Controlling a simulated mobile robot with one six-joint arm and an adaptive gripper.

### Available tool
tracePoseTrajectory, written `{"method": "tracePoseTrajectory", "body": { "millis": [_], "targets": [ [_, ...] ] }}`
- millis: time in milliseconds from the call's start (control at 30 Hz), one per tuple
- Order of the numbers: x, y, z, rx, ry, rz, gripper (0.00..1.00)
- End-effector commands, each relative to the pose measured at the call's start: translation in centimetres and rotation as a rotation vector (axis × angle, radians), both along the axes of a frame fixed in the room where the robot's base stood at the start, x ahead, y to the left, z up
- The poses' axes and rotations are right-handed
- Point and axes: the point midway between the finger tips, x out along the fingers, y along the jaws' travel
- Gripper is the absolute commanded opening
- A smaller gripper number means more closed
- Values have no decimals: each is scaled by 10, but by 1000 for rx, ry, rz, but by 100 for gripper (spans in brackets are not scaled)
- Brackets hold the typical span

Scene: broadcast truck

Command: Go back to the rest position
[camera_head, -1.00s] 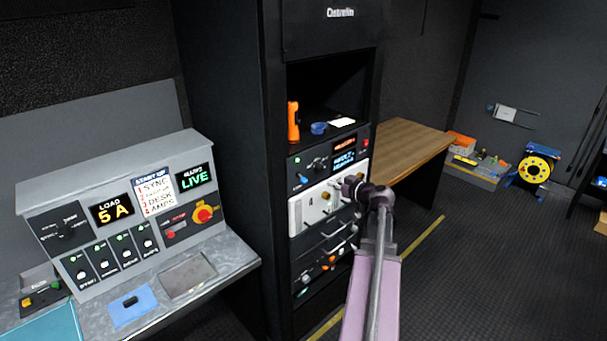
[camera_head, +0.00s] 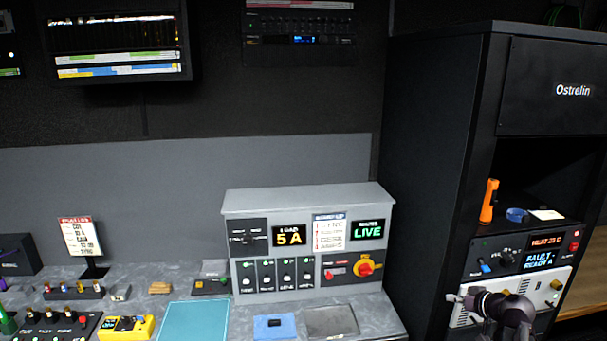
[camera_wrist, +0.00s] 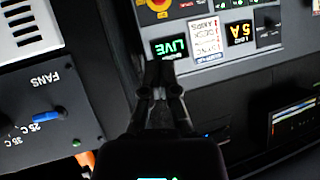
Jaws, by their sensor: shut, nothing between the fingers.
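My gripper (camera_wrist: 158,72) is shut and empty; its two fingers meet in the wrist view. In the head view my arm shows at the lower right, in front of the tall black rack (camera_head: 430,170), and my gripper is small and dark there. The wrist view is turned upside down. Beyond the fingertips it shows the grey control console (camera_wrist: 215,60), also in the head view (camera_head: 300,200), with its LOAD 5 A and LIVE displays. The fingers look apart from it, though the distance is hard to tell.
The worktop bears a blue pad (camera_head: 275,327), a teal mat (camera_head: 193,320), a yellow device (camera_head: 127,327) and a sign (camera_head: 80,237). Screens hang above.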

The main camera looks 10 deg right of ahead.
Motion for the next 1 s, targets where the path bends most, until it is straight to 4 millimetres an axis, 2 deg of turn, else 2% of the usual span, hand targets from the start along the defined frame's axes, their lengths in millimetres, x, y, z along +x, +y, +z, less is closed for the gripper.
{"method": "tracePoseTrajectory", "body": {
  "millis": [33,100,400,700,1000],
  "targets": [
    [3,20,-10,9,37,24,0],
    [6,41,-21,20,90,46,0],
    [9,128,-64,41,325,116,0],
    [-5,202,-102,12,555,132,0],
    [-28,263,-134,-65,763,99,0]
  ]
}}
